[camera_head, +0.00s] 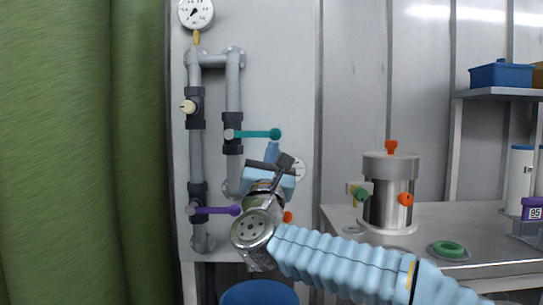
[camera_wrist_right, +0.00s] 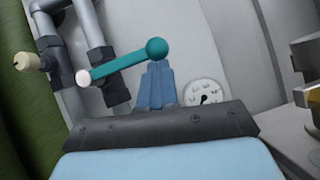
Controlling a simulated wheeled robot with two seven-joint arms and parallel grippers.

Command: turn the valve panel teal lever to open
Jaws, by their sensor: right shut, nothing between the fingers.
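The teal lever (camera_head: 255,134) is on the right-hand pipe of the valve panel (camera_head: 280,60). It lies about level, crosswise to its upright pipe, with its ball knob at the right end. In the right wrist view the teal lever (camera_wrist_right: 120,64) runs from a pale hub up to its knob. My right gripper (camera_head: 272,148) is just below the knob, its fingers shut and pointing up. In the wrist view its blue fingertips (camera_wrist_right: 157,72) end right under the knob; I cannot tell if they touch it. My left gripper is not in view.
A purple lever (camera_head: 216,210) sits lower left and a cream knob (camera_head: 188,107) upper left on the panel. A gauge (camera_head: 299,168) is right behind my gripper. A steel vessel (camera_head: 389,190) stands on the bench at right. A green curtain (camera_head: 80,150) hangs at left.

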